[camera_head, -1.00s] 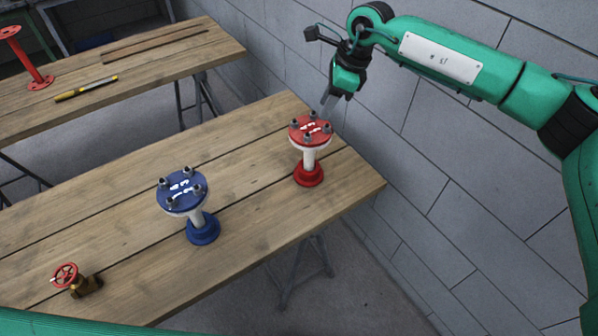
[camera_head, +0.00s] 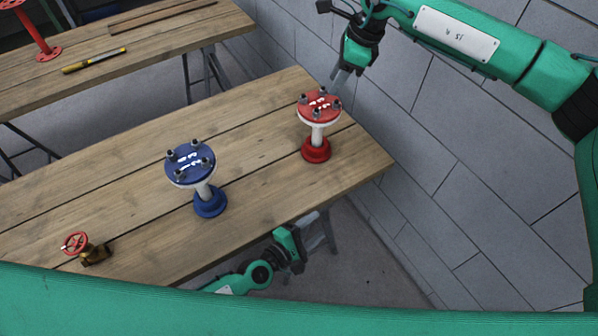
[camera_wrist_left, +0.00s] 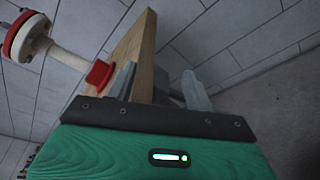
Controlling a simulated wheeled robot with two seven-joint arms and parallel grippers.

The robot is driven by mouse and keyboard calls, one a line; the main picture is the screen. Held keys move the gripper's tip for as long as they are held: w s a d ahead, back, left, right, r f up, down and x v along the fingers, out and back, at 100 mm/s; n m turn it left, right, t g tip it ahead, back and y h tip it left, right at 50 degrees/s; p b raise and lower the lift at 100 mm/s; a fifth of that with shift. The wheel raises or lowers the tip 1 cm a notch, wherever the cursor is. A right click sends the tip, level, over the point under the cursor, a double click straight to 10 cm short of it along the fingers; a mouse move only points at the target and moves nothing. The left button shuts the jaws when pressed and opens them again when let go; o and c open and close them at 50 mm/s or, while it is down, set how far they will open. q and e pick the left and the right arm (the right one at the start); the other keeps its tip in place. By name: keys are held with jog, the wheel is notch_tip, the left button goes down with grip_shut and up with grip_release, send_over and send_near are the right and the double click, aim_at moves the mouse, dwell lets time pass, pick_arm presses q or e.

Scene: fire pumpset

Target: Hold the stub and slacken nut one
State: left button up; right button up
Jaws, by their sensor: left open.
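The red-topped stub (camera_head: 318,133) stands upright at the right end of the bench, with a white pipe, a red base and several nuts on its red flange (camera_head: 320,107). The blue-topped stub (camera_head: 203,191) stands to its left, also with nuts on its flange. My right gripper (camera_head: 338,84) points down at the back right of the red flange; its jaw state is unclear. My left gripper (camera_head: 308,228) is below the bench's front edge, apart from both stubs. The left wrist view shows its open fingers (camera_wrist_left: 155,82), with the red base (camera_wrist_left: 101,74) beyond them at the left.
The wooden bench (camera_head: 120,190) carries a brass valve with a red handwheel (camera_head: 76,243) at the front left. A second bench (camera_head: 150,50) behind holds a yellow tool (camera_head: 93,60) and a red stand (camera_head: 35,35). A block wall (camera_head: 450,150) runs along the right.

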aim_at(315, 141)
pick_arm(q)
jog(key=w+r+n+t, duration=0.1)
jog(key=w+r+n, duration=0.1)
jog(key=w+r+n+t+y, duration=0.1)
jog(key=w+r+n, duration=0.1)
jog(key=w+a+r+n+t, duration=0.1)
jog(key=w+r+n, duration=0.1)
jog(key=shift+r+n, duration=0.15)
jog(key=shift+n, duration=0.15)
jog(key=w+a+n+y, duration=0.1)
jog(key=w+n, duration=0.1)
jog(key=n, duration=0.1)
jog(key=w+a+n+t+y, duration=0.1)
jog(key=w+n+y, duration=0.1)
jog(key=n, duration=0.1)
jog(key=w+a+r+n+t+y, duration=0.1)
jog(key=w+n, duration=0.1)
jog(key=n, duration=0.1)
jog(key=shift+w+a+n, duration=0.25)
jog(key=shift+w+n, duration=0.05)
jog(key=shift+n, duration=0.1)
jog(key=shift+w, duration=0.2)
jog(key=x, duration=1.3)
jog(key=shift+w+a, duration=0.1)
jog(key=shift+w, duration=0.2)
grip_shut()
